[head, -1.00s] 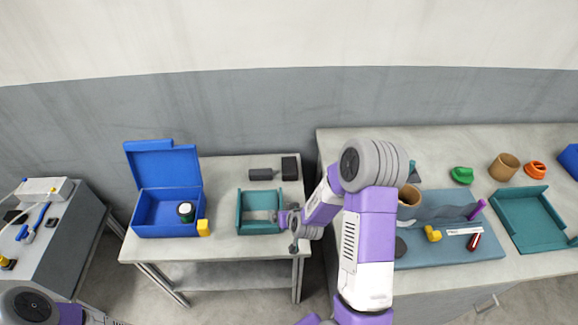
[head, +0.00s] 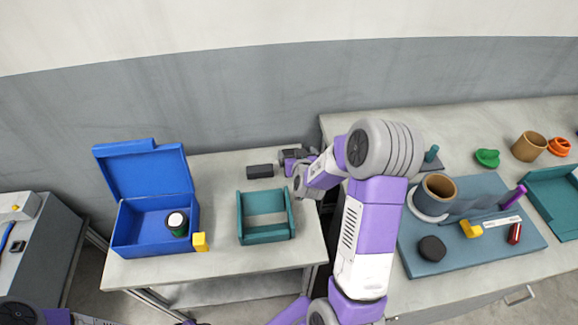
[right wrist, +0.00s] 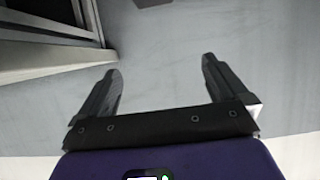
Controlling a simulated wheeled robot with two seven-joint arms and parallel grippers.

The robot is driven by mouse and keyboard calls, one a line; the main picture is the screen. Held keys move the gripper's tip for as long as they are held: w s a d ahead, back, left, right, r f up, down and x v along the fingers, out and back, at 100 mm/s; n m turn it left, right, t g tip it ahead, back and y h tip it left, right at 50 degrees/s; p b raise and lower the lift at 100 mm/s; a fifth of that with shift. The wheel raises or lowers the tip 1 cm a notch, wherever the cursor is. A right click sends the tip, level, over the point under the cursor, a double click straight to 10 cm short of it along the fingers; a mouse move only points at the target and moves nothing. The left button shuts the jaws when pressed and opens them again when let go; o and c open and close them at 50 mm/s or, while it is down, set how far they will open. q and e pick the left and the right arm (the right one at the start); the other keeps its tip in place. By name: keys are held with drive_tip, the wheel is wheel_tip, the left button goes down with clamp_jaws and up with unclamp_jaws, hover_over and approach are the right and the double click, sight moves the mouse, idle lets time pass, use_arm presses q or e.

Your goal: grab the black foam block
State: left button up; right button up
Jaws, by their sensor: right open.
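A dark block (head: 260,171) lies at the back of the small table, left of my right gripper (head: 285,160) in the head view. A second black block stood where my right gripper and wrist now cover the view, so it is hidden there. I cannot tell which of the two is the foam block. In the right wrist view my right gripper (right wrist: 160,88) is open, with nothing between its fingers. A dark edge (right wrist: 152,3) shows at the top of that view, ahead of the fingers. My left gripper is out of view; only part of its arm shows at bottom left.
A teal open tray (head: 266,238) stands in front of the dark block. An open blue box (head: 150,245) with a dark jar (head: 178,226) in it and a yellow piece (head: 200,242) beside it are left. The right bench holds a blue-grey board (head: 450,262) with several items.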

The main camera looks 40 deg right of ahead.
drive_tip(key=f+b, duration=0.1)
drive_tip(key=f, duration=0.5)
drive_tip(key=f+b, duration=0.1)
drive_tip(key=f, duration=0.2)
drive_tip(key=shift+w+d+b, duration=0.2)
drive_tip(key=shift+w+b, duration=0.15)
drive_tip(key=shift+w, duration=0.05)
drive_tip(key=shift+b+x, duration=0.65)
drive_tip(key=shift+x, duration=2.55)
drive_tip(key=shift+w+r, duration=0.1)
drive_tip(key=shift+c, duration=0.5)
drive_tip(key=c, duration=0.9)
